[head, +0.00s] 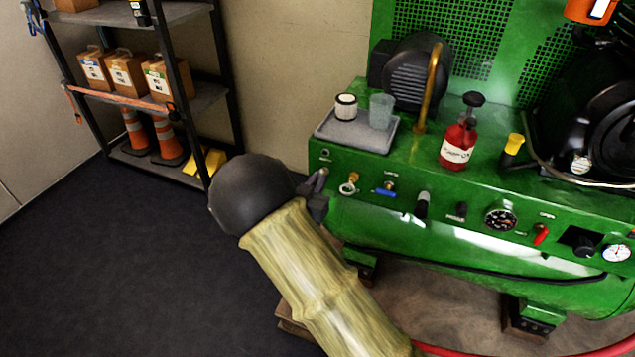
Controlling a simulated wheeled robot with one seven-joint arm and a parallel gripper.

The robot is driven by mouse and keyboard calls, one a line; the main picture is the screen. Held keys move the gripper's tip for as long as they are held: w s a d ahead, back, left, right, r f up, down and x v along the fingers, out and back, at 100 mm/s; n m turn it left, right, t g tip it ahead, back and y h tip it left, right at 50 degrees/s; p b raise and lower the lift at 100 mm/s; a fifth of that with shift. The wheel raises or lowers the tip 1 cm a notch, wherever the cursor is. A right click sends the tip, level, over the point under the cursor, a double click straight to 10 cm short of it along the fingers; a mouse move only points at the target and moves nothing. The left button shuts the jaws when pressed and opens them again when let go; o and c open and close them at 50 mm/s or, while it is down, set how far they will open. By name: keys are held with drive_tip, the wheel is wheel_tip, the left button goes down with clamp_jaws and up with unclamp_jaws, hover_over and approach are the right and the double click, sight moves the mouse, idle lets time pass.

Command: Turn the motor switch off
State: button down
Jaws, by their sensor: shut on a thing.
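My gripper (319,184) is at the left end of the green machine's front panel (452,212), partly hidden by my dark rounded wrist. Its jaws are shut on a small grey part at the panel's edge, mostly covered by the jaws; I cannot tell if it is the motor switch.
On the machine top stand a grey tray (338,135) with a white jar and a clear cup, a red bottle (458,143) and a yellow-capped item (513,146). A shelf rack (200,97) stands at the left. Dark floor (110,265) is free left of my arm.

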drive_tip(key=m+b, duration=0.5)
drive_tip(key=m, duration=0.1)
drive_tip(key=m+b, duration=0.5)
drive_tip(key=b, duration=0.1)
drive_tip(key=m+b, duration=0.6)
drive_tip(key=shift+s+d+f+m, duration=0.1)
drive_tip(key=shift+d+f+m, duration=0.1)
drive_tip(key=shift+f+m, duration=0.15)
drive_tip(key=c, duration=1.5)
unclamp_jaws()
drive_tip(key=shift+o, duration=0.2)
